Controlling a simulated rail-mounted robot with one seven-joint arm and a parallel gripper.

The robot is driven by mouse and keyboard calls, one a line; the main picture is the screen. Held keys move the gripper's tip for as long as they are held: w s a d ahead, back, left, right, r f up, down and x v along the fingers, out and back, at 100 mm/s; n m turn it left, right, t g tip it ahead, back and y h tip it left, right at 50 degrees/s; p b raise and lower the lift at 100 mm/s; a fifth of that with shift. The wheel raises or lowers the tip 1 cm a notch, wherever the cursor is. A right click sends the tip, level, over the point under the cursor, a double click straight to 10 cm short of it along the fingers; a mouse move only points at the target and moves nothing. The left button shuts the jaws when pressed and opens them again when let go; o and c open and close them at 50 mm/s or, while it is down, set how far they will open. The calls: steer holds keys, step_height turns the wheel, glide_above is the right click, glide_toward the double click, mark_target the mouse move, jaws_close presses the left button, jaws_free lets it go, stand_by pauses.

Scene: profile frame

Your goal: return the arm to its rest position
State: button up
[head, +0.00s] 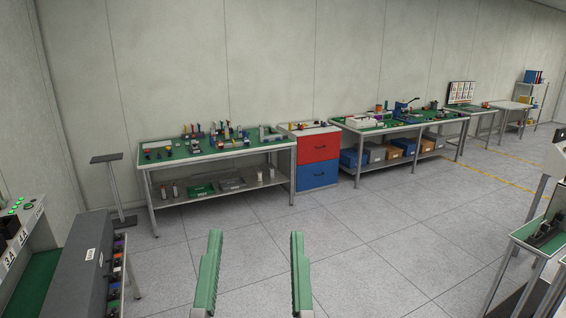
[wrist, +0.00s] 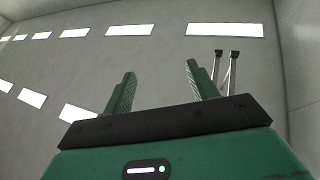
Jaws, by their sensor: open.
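My gripper (head: 256,272) shows at the bottom middle of the head view as two upright green fingers, set wide apart with nothing between them. Bare grey floor lies behind the fingers. In the wrist view my gripper (wrist: 160,88) shows both green fingers apart and empty, on a black bar above a green housing. The wrist view looks up at the ceiling and walls. The rest of my arm is hidden in both views.
A workbench (head: 210,157) with tools, a red and blue drawer cabinet (head: 317,150) and more benches (head: 390,128) line the back wall. A grey unit (head: 85,270) stands at near left, another table (head: 530,245) at right. The middle floor (head: 370,225) is clear.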

steer(key=s+d+r+t+h, duration=0.1)
steer(key=s+d+r+t, duration=0.1)
steer(key=s+d+r, duration=0.25)
step_height(320, 180, up, 16)
steer(key=a+p, duration=0.1)
steer(key=p, duration=1.5)
steer(key=shift+a, duration=0.2)
step_height(320, 180, down, 37)
steer(key=b, duration=3.6)
steer(key=shift+d+b, duration=0.2)
steer(key=shift+b, duration=0.1)
steer(key=shift+f, duration=0.15)
step_height(320, 180, up, 38)
steer(key=p, duration=3.7)
steer(key=shift+a, duration=0.2)
